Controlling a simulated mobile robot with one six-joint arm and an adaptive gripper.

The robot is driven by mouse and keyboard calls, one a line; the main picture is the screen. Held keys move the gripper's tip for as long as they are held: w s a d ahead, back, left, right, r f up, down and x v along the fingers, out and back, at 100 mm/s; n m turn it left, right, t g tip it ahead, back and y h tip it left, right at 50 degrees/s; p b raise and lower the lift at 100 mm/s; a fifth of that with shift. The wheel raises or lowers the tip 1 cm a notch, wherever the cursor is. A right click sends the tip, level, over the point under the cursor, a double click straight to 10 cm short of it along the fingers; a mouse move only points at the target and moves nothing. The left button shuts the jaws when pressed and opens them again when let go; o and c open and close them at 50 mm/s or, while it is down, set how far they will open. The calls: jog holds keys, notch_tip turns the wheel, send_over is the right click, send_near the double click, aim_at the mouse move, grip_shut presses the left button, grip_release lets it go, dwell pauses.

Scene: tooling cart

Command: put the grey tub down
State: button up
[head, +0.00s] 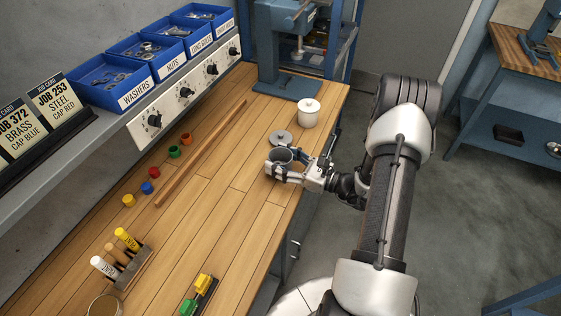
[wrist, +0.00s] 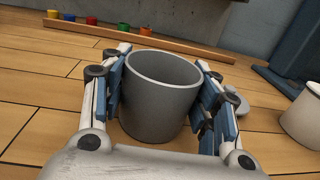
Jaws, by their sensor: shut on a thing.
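The grey tub (wrist: 160,104) is an open, upright cylinder between the blue pads of my gripper (wrist: 162,100) in the wrist view. My gripper is shut on it from both sides. In the head view the grey tub (head: 281,158) shows at the right part of the wooden bench, held by my gripper (head: 280,168). Its inside looks empty. I cannot tell whether its base touches the bench top or is slightly above it.
A grey round lid (head: 281,138) lies just behind the tub, and a white lidded pot (head: 308,113) stands beyond. Small coloured caps (head: 150,187) lie by a wooden strip (head: 203,150). The bench (head: 215,210) is clear left of the tub.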

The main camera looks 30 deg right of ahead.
jog(key=shift+f, duration=0.1)
jog(key=o, duration=1.1)
jog(key=shift+c, duration=0.2)
